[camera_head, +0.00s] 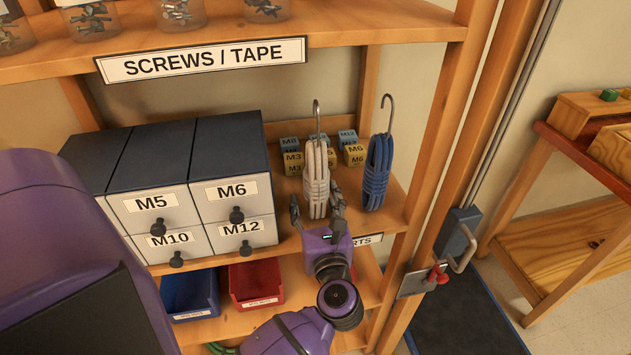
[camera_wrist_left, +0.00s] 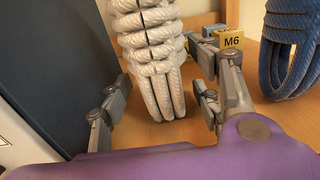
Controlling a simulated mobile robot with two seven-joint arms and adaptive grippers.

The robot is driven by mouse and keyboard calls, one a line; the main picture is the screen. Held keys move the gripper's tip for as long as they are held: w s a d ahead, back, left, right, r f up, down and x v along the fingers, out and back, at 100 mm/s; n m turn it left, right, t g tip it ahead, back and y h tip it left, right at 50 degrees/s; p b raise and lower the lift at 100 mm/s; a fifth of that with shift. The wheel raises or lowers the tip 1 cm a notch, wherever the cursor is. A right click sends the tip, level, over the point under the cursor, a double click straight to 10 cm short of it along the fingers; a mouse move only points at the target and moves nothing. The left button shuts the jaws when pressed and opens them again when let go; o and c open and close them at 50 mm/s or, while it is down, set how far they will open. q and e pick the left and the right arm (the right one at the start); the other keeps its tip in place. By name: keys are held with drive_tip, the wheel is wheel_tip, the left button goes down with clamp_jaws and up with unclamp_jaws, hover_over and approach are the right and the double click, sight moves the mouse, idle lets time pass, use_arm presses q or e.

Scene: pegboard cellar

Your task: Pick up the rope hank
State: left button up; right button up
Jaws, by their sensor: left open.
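A white rope hank (camera_head: 317,165) hangs from a metal hook above the shelf, between the drawer cabinet and a blue rope hank (camera_head: 376,172). My left gripper (camera_head: 316,203) is open, with one finger on each side of the white hank's lower part. In the left wrist view the white hank (camera_wrist_left: 150,55) stands between the spread fingers (camera_wrist_left: 158,80), with gaps on both sides; the blue hank (camera_wrist_left: 288,45) is off to the right. The task does not say which hank is meant. My right gripper is not in view.
A dark drawer cabinet (camera_head: 185,165) stands close on the left. Small labelled boxes (camera_head: 292,162) sit behind the hanks. Blue (camera_head: 190,292) and red (camera_head: 255,283) bins are on the shelf below. A wooden post (camera_head: 440,150) bounds the right side.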

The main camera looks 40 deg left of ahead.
use_arm(q)
clamp_jaws()
idle(0.3)
drive_tip(key=shift+d+r, duration=0.1)
drive_tip(key=shift+r, duration=0.05)
